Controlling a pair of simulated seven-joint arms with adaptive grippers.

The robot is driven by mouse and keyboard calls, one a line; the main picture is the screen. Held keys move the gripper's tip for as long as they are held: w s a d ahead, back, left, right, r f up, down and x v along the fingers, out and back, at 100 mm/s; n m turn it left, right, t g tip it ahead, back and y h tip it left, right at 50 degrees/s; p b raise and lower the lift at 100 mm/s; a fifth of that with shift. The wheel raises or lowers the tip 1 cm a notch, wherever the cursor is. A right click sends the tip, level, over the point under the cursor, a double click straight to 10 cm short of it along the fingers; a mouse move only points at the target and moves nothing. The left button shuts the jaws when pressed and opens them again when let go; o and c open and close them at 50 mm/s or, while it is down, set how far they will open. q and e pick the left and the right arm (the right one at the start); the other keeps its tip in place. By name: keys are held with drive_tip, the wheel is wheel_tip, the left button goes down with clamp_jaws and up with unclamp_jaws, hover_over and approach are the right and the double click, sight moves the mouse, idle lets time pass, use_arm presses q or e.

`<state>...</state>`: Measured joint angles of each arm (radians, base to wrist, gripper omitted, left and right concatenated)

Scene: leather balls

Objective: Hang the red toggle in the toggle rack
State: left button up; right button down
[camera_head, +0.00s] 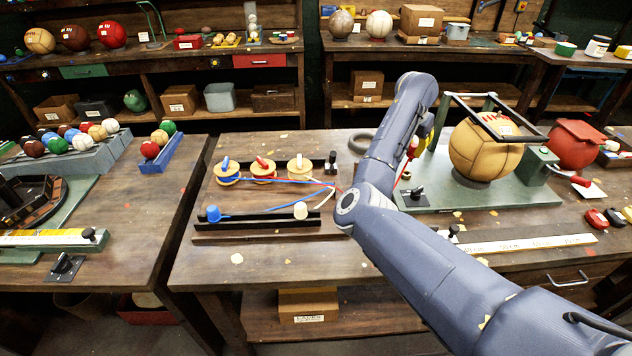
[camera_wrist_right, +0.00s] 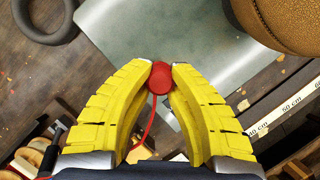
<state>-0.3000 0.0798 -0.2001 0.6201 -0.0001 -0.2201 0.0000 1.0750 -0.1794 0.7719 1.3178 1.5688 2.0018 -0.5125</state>
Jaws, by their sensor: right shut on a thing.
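The red toggle (camera_wrist_right: 160,77) is a small red cylinder on a red cord. My right gripper (camera_wrist_right: 162,70) is shut on it, with yellow fingers on both sides, over a grey-green plate. In the head view my right gripper (camera_head: 416,145) is mostly hidden behind my arm, and the red toggle (camera_head: 413,142) shows beside it. The toggle rack (camera_head: 257,222) is a low black rail on the middle table, left of the gripper and apart from it. A blue toggle (camera_head: 213,213) and a white toggle (camera_head: 300,210) sit at it. My left gripper is not in view.
Spools with blue, red (camera_head: 263,170) and white cord stand behind the rack. The green base (camera_head: 480,194) carries a leather ball (camera_head: 486,149) under a frame, close to my right gripper. A ruler strip (camera_head: 525,244) lies in front. Cords cross the table toward my arm.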

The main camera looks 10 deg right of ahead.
drive_tip(key=shift+s+d+f, duration=0.1)
drive_tip(key=shift+s+f, duration=0.1)
drive_tip(key=shift+f, duration=0.2)
drive_tip(key=r, duration=0.1)
drive_tip(key=w+r, duration=0.1)
drive_tip(key=r, duration=0.1)
drive_tip(key=shift+w+r+n, duration=0.1)
drive_tip(key=shift+r+n, duration=0.05)
drive_tip(key=shift+n, duration=0.15)
drive_tip(key=w+a+r+n, duration=0.25)
drive_tip(key=a+r, duration=0.25)
drive_tip(key=a, duration=0.3)
drive_tip(key=n+y, duration=0.6)
drive_tip(key=n, duration=0.9)
hover_over(255, 215)
drive_tip(key=s, duration=0.1)
drive_tip(key=shift+t, duration=0.3)
drive_tip(key=shift+s+d+f, duration=0.1)
drive_tip(key=shift+d+f, duration=0.05)
drive_tip(key=shift+f, duration=1.55)
drive_tip(key=shift+s+d+f, duration=0.1)
drive_tip(key=shift+d+f, duration=0.05)
drive_tip(key=shift+f, duration=1.55)
drive_tip(key=shift+d+f, duration=0.15)
drive_tip(key=shift+f, duration=1.55)
drive_tip(key=shift+f, duration=1.7)
